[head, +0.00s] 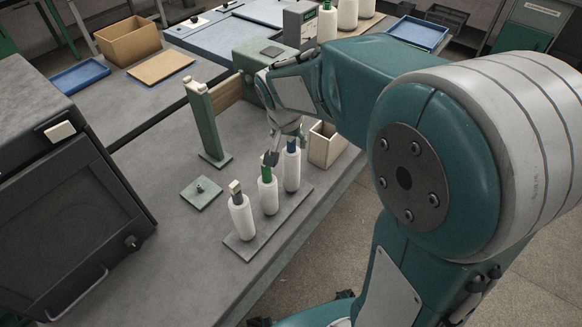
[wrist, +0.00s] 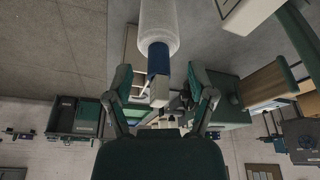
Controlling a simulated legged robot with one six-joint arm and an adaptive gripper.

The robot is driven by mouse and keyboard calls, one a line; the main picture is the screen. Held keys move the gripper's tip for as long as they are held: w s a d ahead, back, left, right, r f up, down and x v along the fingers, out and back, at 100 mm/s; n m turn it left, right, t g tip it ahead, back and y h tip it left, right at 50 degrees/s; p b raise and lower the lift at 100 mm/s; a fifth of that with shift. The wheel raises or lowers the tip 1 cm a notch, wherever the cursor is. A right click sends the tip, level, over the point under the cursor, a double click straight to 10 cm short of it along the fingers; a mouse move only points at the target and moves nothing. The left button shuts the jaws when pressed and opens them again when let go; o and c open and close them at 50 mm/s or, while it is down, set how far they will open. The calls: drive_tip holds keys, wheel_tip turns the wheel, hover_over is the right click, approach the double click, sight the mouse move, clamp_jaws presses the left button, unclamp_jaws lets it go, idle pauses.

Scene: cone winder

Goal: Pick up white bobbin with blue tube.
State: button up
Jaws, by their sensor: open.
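The white bobbin with blue tube (head: 291,170) stands upright at the far end of a grey base plate (head: 240,245). In the wrist view its white winding (wrist: 159,25) and blue tube (wrist: 158,60) point in from the top, with a pale tube end. My gripper (head: 286,146) is open at the top of this bobbin. In the wrist view the tube lies between the two spread fingers of my gripper (wrist: 160,82), with gaps on both sides. No contact shows.
An open beige box (head: 326,146) stands just beyond the row. A green post (head: 205,125) and a small green plate (head: 201,193) are to the left. A dark machine (head: 65,190) fills the left side. The grey table between is clear.

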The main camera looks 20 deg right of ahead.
drive_tip(key=shift+x, duration=1)
clamp_jaws()
drive_tip(key=shift+r, duration=0.15)
